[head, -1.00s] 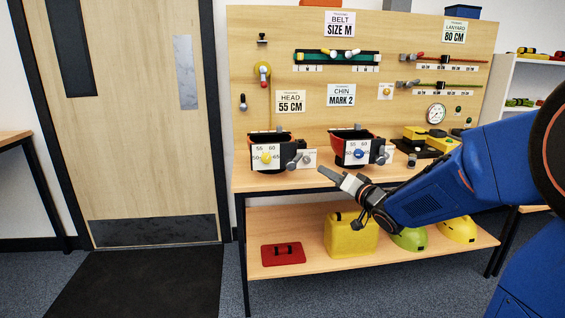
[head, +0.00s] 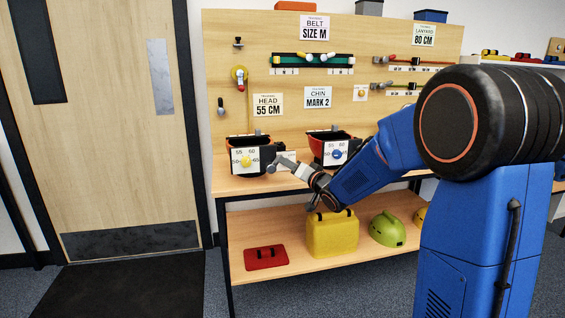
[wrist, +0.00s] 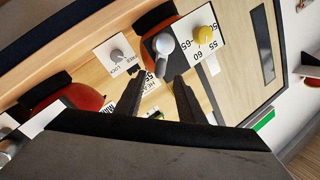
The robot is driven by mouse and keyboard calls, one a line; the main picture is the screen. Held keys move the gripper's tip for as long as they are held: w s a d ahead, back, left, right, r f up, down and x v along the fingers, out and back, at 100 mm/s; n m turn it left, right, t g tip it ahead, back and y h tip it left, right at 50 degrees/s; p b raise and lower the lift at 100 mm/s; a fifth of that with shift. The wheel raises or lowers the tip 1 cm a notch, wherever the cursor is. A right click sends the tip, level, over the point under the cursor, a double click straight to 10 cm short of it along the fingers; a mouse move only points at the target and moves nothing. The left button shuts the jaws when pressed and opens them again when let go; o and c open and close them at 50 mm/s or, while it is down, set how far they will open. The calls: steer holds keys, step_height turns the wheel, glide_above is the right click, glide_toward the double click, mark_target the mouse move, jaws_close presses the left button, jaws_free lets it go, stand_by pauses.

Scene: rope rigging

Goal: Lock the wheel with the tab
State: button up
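The left-hand unit on the bench has a red-and-black body and a white dial plate with a yellow knob (head: 246,160); the yellow knob also shows in the wrist view (wrist: 205,36). Beside it in the wrist view is a round grey knob (wrist: 161,44) on a dark stem, seemingly the wheel. A white plate marked FREE and LOCK carries a smaller grey piece, probably the tab (wrist: 117,55). My gripper (wrist: 157,85) is open and empty; its fingertips lie just short of the round knob in that view. In the head view my gripper (head: 285,165) is right of the yellow knob.
A second unit with a blue knob (head: 337,154) stands to the right, near my arm. The pegboard (head: 225,60) rises behind. The lower shelf holds a red plate (head: 266,258), a yellow case (head: 332,238) and a green helmet (head: 387,229).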

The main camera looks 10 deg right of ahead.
mark_target(274, 163)
steer(key=shift+x, duration=2.55)
steer(key=shift+c, duration=0.3)
jaws_close()
